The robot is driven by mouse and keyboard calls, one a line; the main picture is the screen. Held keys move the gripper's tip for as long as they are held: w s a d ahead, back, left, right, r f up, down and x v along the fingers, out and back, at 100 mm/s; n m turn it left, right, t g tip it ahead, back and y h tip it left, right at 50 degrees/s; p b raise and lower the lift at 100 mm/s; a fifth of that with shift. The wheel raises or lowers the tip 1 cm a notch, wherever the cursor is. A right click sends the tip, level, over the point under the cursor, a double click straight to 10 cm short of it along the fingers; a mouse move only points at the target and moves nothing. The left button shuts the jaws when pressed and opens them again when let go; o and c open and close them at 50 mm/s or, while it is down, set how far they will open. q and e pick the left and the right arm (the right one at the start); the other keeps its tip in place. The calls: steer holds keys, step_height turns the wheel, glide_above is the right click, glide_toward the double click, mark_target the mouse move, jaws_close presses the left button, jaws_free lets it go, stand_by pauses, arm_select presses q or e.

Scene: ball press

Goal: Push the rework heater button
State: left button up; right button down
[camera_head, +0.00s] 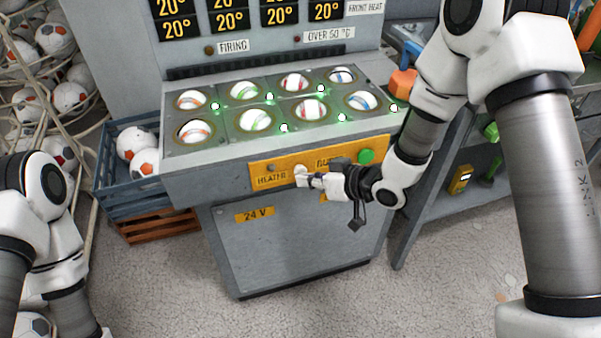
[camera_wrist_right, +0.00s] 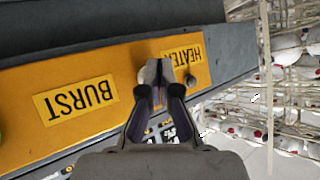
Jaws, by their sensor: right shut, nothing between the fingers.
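The yellow control strip (camera_head: 344,171) on the front of the grey press carries a HEATER label (camera_head: 272,180) and a partly covered BURST label. The HEATER label also shows in the right wrist view (camera_wrist_right: 182,55), with a small dark knob (camera_wrist_right: 190,79) by it. A pale round button (camera_wrist_right: 144,77) shows beside and behind my fingertips, partly hidden by them. My right gripper (camera_head: 306,178) is shut and empty, with its tips at the strip just right of the HEATER label. I cannot tell whether they touch the button. My left gripper is out of view.
A green button (camera_head: 366,156) is on the strip's right end, close to my right wrist. Several balls sit in the lit top plate (camera_head: 282,125). A blue crate (camera_head: 112,185) of balls stands left of the press. Netted balls are at far left.

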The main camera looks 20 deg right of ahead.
steer(key=shift+w, duration=0.1)
stand_by(0.3)
steer(key=shift+w+r+p, duration=0.1)
steer(key=shift+w+p, duration=0.2)
steer(key=shift+w, duration=0.05)
steer(key=shift+s, duration=0.3)
steer(key=s, duration=0.6)
stand_by(0.4)
